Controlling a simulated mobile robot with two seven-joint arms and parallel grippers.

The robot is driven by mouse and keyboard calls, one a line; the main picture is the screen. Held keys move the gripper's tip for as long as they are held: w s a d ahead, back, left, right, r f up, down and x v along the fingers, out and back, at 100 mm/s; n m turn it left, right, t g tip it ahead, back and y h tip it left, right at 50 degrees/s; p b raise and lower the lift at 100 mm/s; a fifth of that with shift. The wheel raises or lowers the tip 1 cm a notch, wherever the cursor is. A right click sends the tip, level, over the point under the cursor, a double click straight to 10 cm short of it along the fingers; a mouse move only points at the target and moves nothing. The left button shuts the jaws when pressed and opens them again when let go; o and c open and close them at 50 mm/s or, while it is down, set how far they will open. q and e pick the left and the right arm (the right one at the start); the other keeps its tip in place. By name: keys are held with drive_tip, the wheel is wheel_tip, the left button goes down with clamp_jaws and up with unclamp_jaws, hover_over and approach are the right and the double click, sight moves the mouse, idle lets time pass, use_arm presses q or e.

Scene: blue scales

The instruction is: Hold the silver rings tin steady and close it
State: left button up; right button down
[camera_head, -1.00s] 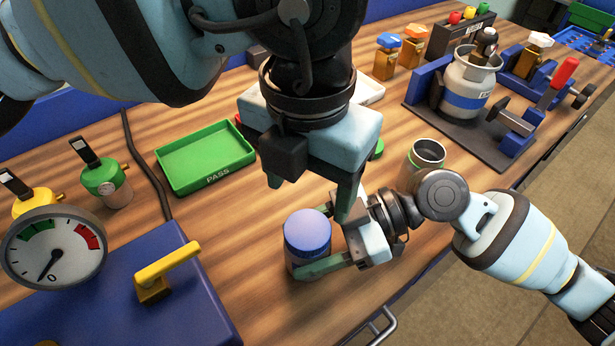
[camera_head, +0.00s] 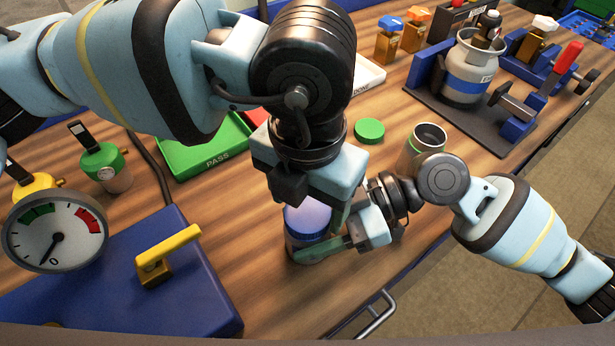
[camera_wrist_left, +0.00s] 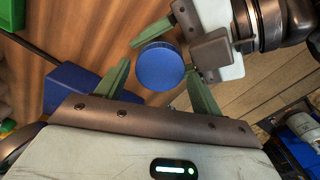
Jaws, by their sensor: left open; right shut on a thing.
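A tin with a blue lid (camera_head: 308,221) on top stands upright on the wooden bench, near its front edge; I take it as the silver rings tin. My right gripper (camera_head: 322,244) is shut on the tin's body from the right; its far finger is mostly hidden in the head view. My left gripper (camera_head: 310,205) points down over the lid and is open. In the left wrist view the round blue lid (camera_wrist_left: 160,66) lies between the open left fingers, with no clear contact. The tin's body is largely hidden there.
An open can (camera_head: 428,142) and a loose green lid (camera_head: 369,130) stand behind the right gripper. A green PASS tray (camera_head: 205,150) is at the left. A blue box with a yellow handle (camera_head: 168,255) and a gauge (camera_head: 53,232) stand front left. A clamp stand with a cylinder (camera_head: 467,72) is back right.

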use_arm(q)
drive_tip(key=shift+f, duration=0.65)
drive_tip(key=shift+c, duration=0.5)
drive_tip(key=c, duration=0.7)
drive_tip(key=m, duration=1.6)
drive_tip(key=shift+m, duration=0.4)
drive_tip(key=o, duration=1.1)
drive_tip(key=shift+c, duration=0.2)
